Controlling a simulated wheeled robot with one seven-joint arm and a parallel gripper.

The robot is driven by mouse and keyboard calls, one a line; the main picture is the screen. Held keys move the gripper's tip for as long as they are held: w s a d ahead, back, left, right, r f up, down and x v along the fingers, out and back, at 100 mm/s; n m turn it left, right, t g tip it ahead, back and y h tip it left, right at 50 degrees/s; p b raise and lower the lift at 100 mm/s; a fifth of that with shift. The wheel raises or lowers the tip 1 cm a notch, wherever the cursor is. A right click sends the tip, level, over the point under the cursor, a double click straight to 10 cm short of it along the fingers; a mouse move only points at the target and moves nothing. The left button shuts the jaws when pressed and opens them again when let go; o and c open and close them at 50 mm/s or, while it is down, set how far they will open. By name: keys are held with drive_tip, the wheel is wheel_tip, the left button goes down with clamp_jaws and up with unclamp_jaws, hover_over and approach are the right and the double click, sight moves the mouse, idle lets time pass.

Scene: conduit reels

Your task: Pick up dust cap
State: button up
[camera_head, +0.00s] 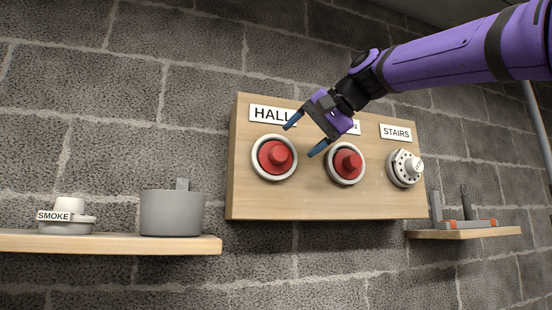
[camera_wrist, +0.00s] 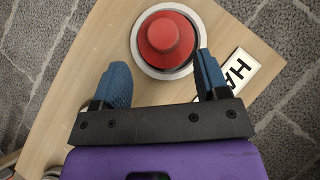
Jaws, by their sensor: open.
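A red dust cap (camera_head: 276,156) sits in a round white base (camera_head: 256,172) under the HALL label (camera_head: 268,114) on a wooden board (camera_head: 310,203). A second red dust cap (camera_head: 346,163) sits in the middle base, its label mostly hidden by my gripper. My gripper (camera_head: 303,139) is open and empty, with its blue fingers apart in front of the board, above and between the two caps. In the wrist view, the HALL cap (camera_wrist: 166,38) lies just beyond the fingertips, between their lines. I see no contact with it.
A white detector (camera_head: 407,168) is on the STAIRS position at right. The left shelf (camera_head: 120,244) holds a SMOKE-labelled detector (camera_head: 67,217) and a grey bin (camera_head: 172,213). The right shelf (camera_head: 470,234) holds a grey tray with small items. Space before the board is clear.

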sight(282, 150)
drive_tip(key=shift+a+x, duration=0.2)
drive_tip(key=shift+x, duration=2.6)
drive_tip(key=shift+s+r, duration=0.1)
drive_tip(key=shift+s, duration=0.1)
drive_tip(key=c, duration=1)
drive_tip(key=shift+s+d+r, duration=0.1)
drive_tip(key=shift+s+r, duration=0.15)
drive_tip(key=shift+r, duration=0.05)
drive_tip(key=s+d+r, duration=0.2)
drive_tip(key=s+r, duration=0.1)
drive_tip(key=s, duration=0.7)
drive_tip(key=s+d+r, duration=0.3)
drive_tip(key=s+r, duration=0.1)
drive_tip(key=s, duration=0.5)
drive_tip(key=shift+s+d+r, duration=0.2)
drive_tip(key=shift+s+d, duration=0.15)
drive_tip(key=shift+s, duration=0.05)
